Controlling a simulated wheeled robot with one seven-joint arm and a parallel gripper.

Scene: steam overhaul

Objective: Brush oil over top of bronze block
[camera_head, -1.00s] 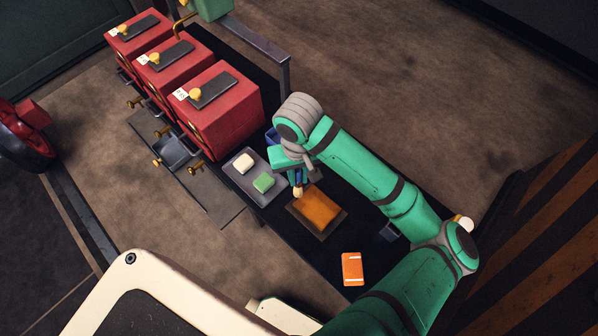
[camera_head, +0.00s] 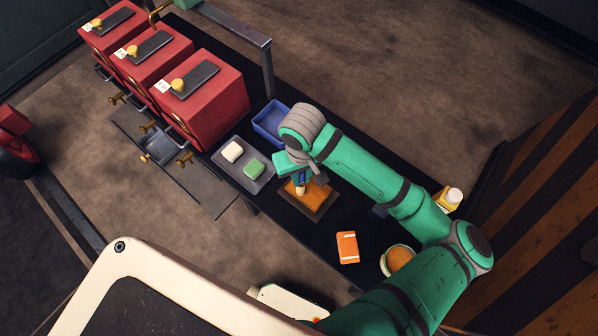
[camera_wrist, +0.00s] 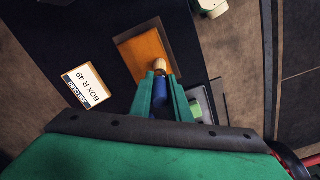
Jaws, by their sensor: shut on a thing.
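The bronze block (camera_head: 313,200) is a flat orange-brown slab lying on a darker base on the black bench. In the wrist view the block (camera_wrist: 138,50) is ahead of my gripper. My gripper (camera_head: 303,174) is shut on the brush (camera_head: 301,188), which has a blue handle and a tan tip. In the wrist view my gripper's fingers (camera_wrist: 160,82) grip the blue handle, and the brush tip (camera_wrist: 160,65) is over the block's near part. I cannot tell whether the tip touches the block. My arm hides some of the bench.
A grey tray (camera_head: 226,168) with a white and a green block is left of the bronze block. A blue bin (camera_head: 268,122) stands behind it. Red boxes (camera_head: 204,105) stand left. An orange box (camera_head: 347,247), a round dish (camera_head: 398,258) and a yellow bottle (camera_head: 453,195) are right.

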